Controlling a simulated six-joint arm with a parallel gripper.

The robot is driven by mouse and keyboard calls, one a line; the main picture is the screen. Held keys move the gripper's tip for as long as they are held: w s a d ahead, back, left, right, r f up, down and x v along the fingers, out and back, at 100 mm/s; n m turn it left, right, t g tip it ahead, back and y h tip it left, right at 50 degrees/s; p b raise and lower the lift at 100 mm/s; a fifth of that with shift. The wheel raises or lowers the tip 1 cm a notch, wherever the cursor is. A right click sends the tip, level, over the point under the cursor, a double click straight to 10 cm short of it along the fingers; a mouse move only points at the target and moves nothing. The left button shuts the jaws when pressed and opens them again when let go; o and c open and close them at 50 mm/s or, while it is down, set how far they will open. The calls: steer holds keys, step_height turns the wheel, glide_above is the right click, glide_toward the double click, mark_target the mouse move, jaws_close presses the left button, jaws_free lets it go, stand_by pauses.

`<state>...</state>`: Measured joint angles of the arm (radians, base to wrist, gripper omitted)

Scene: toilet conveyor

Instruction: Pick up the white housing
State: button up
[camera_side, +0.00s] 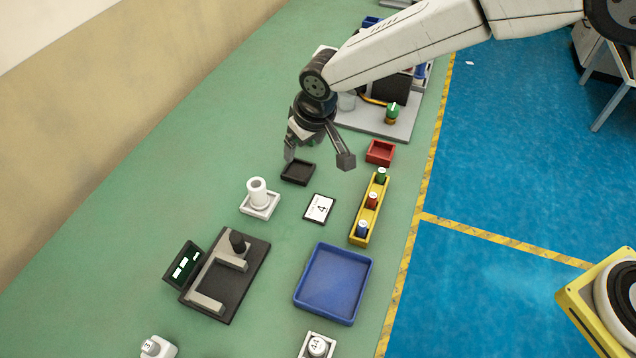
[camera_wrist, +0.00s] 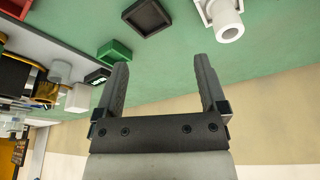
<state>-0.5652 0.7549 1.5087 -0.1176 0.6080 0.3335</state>
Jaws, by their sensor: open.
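A white hollow cylinder, which looks like the white housing (camera_side: 257,191), stands upright on a white square base (camera_side: 266,211) left of the table's middle. In the wrist view the white housing (camera_wrist: 228,24) shows at the top right, partly cut off by the edge. My gripper (camera_side: 318,158) is open and empty, above the table and beyond the housing in the side view, apart from it. In the wrist view my gripper (camera_wrist: 160,66) has its two fingers wide apart with nothing between them.
A black tray (camera_side: 298,172) lies below my gripper. A red tray (camera_side: 380,153), a yellow rack (camera_side: 359,238) with small cylinders, a card marked 4 (camera_side: 319,208), a blue tray (camera_side: 345,312) and a dark fixture (camera_side: 248,281) stand around. Green table left of the housing is clear.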

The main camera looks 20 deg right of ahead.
steer(key=n, duration=0.1)
glide_above(260, 194)
step_height(260, 194, down, 3)
steer(key=shift+x, duration=1.15)
steer(key=shift+w+d, duration=0.15)
steer(key=shift+x, duration=2.55)
jaws_close()
